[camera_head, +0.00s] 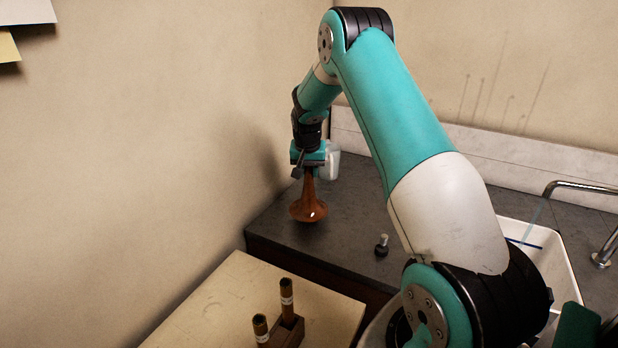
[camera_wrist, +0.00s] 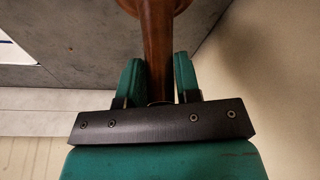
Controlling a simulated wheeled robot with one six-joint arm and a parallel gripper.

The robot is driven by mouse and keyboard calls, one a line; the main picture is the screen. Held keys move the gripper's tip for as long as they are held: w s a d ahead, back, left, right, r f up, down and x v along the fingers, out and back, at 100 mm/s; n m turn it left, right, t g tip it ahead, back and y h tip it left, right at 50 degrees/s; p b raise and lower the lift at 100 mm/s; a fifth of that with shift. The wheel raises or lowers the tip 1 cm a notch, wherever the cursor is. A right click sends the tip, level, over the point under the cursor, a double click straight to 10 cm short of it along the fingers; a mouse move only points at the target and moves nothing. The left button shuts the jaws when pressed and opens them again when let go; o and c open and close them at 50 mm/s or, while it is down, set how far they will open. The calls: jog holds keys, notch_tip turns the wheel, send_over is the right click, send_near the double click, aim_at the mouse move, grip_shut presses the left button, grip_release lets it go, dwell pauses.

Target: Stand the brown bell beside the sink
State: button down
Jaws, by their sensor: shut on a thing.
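The brown bell (camera_head: 309,208) is upright with its flared end down, over the dark counter (camera_head: 345,225) near its left end. I cannot tell whether its rim touches the counter. My gripper (camera_head: 309,168) is shut on the bell's narrow stem from above. In the wrist view the stem of the bell (camera_wrist: 157,45) runs between the two green fingers of my gripper (camera_wrist: 160,80), and the flare is cut off at the top edge. The white sink (camera_head: 550,262) is at the right, partly hidden behind my arm, with a chrome faucet (camera_head: 590,187) over it.
A small dark knob-like item with a pale top (camera_head: 382,246) stands on the counter between the bell and the sink. A pale table (camera_head: 215,305) in front holds a brown wooden block (camera_head: 288,332) with two dark tubes. Walls close in behind and at left.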

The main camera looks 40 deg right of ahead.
aim_at(309, 182)
jog(key=shift+f+p, duration=0.6)
jog(key=shift+f, duration=1.5)
jog(key=shift+f, duration=0.1)
jog(key=c, duration=0.8)
grip_release()
